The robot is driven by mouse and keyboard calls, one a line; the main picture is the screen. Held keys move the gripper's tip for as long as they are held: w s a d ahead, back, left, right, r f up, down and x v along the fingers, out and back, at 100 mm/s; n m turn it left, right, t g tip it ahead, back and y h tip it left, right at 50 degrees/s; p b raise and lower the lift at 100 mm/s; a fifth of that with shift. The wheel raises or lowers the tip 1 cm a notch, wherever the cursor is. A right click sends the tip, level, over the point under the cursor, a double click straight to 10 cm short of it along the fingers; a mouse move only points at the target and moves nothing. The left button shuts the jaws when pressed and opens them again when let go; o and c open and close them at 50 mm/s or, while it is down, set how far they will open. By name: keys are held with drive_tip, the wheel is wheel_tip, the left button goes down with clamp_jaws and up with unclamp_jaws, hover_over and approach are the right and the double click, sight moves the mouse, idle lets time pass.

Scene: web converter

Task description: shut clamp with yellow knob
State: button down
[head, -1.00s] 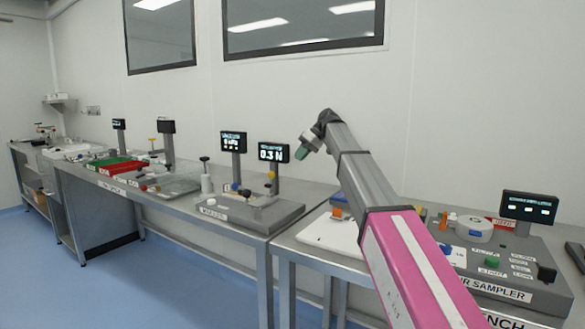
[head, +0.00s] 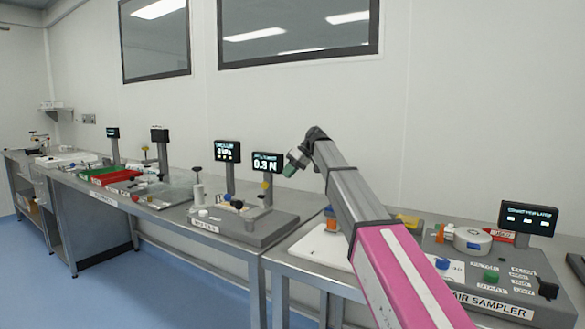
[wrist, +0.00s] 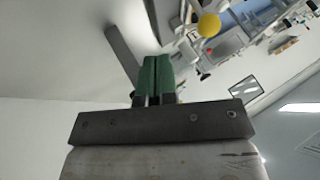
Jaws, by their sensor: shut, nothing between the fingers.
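A yellow knob (head: 265,185) stands at the pole under the "0.3 N" display, on the grey bench device at the middle. It also shows in the wrist view as a yellow ball (wrist: 209,25) at the upper right. The clamp's shape under it is too small to make out, so I cannot tell if it is open. My gripper (head: 292,163) has green fingers and hangs in the air just right of that display, above and right of the knob, apart from it. In the wrist view my gripper (wrist: 155,80) has its fingers together and holds nothing.
The "0.3 N" display (head: 267,162) and another display (head: 227,151) rise from the grey device base (head: 245,228). An air sampler (head: 495,302) and a white board (head: 322,247) lie on the right bench. Air above the benches is mostly free.

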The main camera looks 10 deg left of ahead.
drive_tip(key=s+a+f, duration=0.2)
drive_tip(key=s+a, duration=0.2)
drive_tip(key=a, duration=0.1)
drive_tip(key=shift+f, duration=0.4)
drive_tip(key=shift+s, duration=0.1)
drive_tip(key=shift+s, duration=0.1)
